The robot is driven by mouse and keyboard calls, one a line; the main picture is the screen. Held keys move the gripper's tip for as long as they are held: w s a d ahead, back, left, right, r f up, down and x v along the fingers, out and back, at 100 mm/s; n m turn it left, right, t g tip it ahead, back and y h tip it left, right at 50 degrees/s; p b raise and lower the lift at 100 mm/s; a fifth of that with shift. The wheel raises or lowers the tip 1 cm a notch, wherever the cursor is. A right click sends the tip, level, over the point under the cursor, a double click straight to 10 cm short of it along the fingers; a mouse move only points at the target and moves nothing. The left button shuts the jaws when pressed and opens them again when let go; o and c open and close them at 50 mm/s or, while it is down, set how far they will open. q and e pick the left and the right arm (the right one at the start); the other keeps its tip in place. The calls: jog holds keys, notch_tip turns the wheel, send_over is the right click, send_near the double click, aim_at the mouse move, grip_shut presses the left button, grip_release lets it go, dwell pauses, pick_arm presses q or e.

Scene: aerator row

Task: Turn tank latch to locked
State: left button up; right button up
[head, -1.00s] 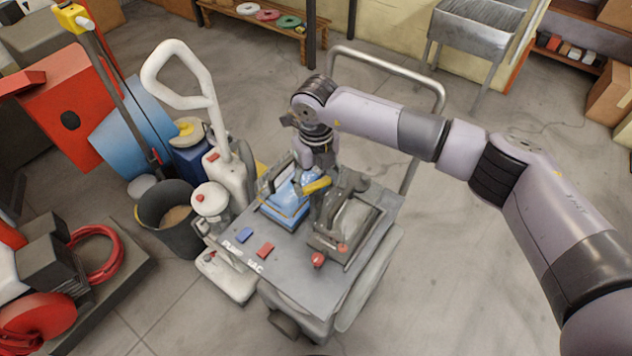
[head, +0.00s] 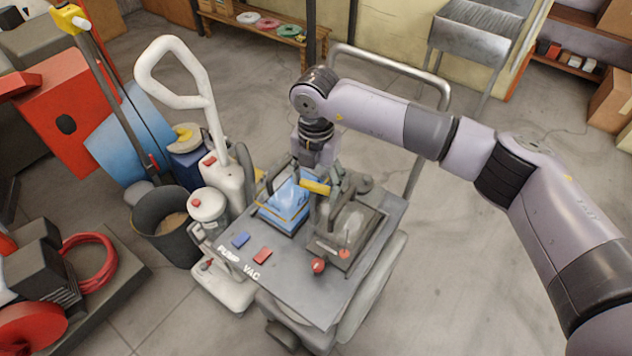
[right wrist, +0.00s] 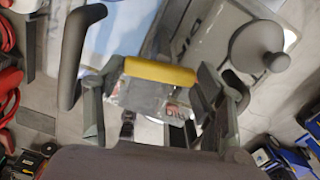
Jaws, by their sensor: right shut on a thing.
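The tank latch shows as a yellow bar (head: 315,187) on top of the cart, between a blue box-shaped part and a grey tank with a clear-looking lid. In the right wrist view the yellow latch bar (right wrist: 160,73) lies across the space between my fingers. My right gripper (right wrist: 158,85) is shut on the latch; in the head view the right gripper (head: 325,180) reaches down from above and partly hides the latch's mount. I cannot read a locked mark. My left gripper is not in view.
The blue part (head: 285,205) stands left of the latch and the grey tank (head: 350,228) right of it, both close. A red knob (head: 318,265) and blue and red blocks sit on the cart top (head: 300,290). A black bucket (head: 165,225) and white upright machine stand left.

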aim_at(316, 185)
jog(key=shift+w+r+m, duration=0.1)
jog(key=shift+m, duration=1.1)
jog(key=shift+b, duration=0.3)
jog(key=o, duration=1.2)
jog(key=shift+c, duration=0.2)
notch_tip(316, 185, up, 12)
